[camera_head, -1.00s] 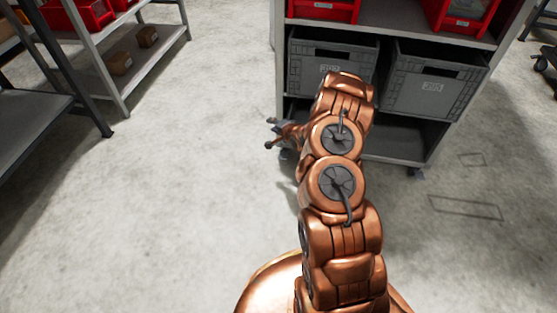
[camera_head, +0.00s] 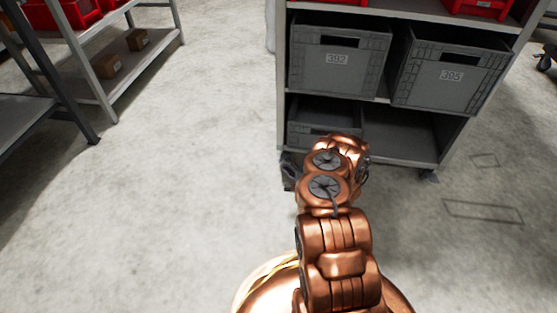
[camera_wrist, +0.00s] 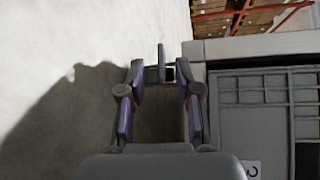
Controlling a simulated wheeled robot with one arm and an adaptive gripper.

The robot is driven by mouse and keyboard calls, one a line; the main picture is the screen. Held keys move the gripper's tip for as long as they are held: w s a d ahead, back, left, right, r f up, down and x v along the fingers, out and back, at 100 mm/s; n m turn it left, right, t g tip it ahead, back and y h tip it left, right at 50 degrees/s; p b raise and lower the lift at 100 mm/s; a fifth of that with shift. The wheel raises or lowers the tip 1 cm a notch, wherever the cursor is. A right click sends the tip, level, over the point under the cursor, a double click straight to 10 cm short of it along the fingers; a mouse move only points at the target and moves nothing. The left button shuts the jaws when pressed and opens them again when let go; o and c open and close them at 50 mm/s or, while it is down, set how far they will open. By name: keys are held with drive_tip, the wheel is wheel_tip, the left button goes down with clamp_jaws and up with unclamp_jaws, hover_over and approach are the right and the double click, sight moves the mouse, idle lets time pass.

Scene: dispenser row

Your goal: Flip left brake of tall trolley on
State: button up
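The tall trolley (camera_head: 283,80) is a grey shelf unit standing in front of me. Its left front wheel (camera_head: 289,172) shows as a dark shape at the lower left corner, partly behind my arm. The brake on it cannot be made out in the head view. In the head view my gripper is hidden behind my own arm, low by the trolley's front. In the wrist view my gripper (camera_wrist: 160,84) is open, with two fingers apart. A thin dark upright piece (camera_wrist: 162,62) shows between the fingertips; I cannot tell whether it is the brake or whether they touch it.
Grey crates, 392 (camera_head: 340,62) and 395 (camera_head: 450,78), sit on the trolley's middle shelf. Another grey crate (camera_head: 310,125) is on the bottom shelf. The trolley's right front wheel (camera_head: 430,176) is clear. A shelf rack (camera_head: 105,95) stands at the left, with open floor between.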

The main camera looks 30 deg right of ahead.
sight(282, 159)
drive_tip(key=w+b, duration=0.1)
drive_tip(key=w, duration=0.1)
drive_tip(key=w+f+b, duration=0.1)
drive_tip(key=w+b, duration=0.1)
drive_tip(key=w, duration=0.1)
drive_tip(key=shift+w+f, duration=0.1)
drive_tip(key=shift+w, duration=0.15)
drive_tip(key=shift+w+a, duration=0.1)
drive_tip(key=shift+w, duration=0.4)
clamp_jaws()
